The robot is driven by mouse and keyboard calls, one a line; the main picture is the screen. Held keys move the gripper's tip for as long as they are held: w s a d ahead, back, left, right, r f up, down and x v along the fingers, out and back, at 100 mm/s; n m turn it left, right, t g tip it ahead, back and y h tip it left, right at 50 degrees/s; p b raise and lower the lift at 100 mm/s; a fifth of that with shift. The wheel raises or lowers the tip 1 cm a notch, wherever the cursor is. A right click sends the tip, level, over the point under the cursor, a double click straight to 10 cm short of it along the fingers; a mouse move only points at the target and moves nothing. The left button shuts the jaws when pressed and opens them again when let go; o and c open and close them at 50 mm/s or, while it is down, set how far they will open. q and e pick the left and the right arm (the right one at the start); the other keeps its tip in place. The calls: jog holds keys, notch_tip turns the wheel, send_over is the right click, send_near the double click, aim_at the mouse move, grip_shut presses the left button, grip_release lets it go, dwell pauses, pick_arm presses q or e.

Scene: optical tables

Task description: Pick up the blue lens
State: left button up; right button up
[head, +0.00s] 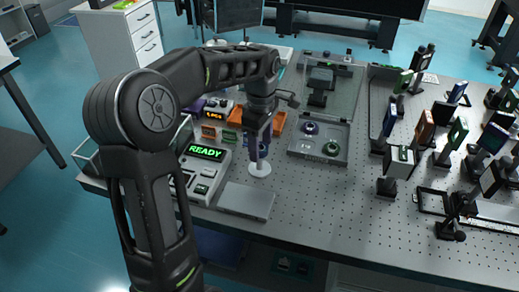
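My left gripper (257,150) points down over the table, just above a small white round base (260,169). A dark violet-blue piece shows between or right behind its fingers; I cannot tell whether it is the blue lens or part of the gripper, nor whether the fingers are closed on it. An open grey case (300,151) to the right of the gripper holds a ring-shaped lens with a bluish-violet look (310,128) and a greenish one (331,148). My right gripper is not in view.
A device with a green READY display (206,152) stands left of the gripper, with a flat grey plate (245,201) in front. Orange bins (270,122) lie behind. Many post-mounted optics crowd the right of the perforated table (330,210); its front middle is clear.

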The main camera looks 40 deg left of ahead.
aim_at(261, 147)
pick_arm(q)
grip_shut()
dwell(0.4)
jog(key=shift+r, duration=0.15)
jog(key=shift+r, duration=0.3)
notch_tip(261, 147, up, 4)
jog(key=shift+r, duration=0.15)
notch_tip(261, 147, up, 5)
jog(key=p, duration=0.2)
jog(key=shift+p, duration=0.35)
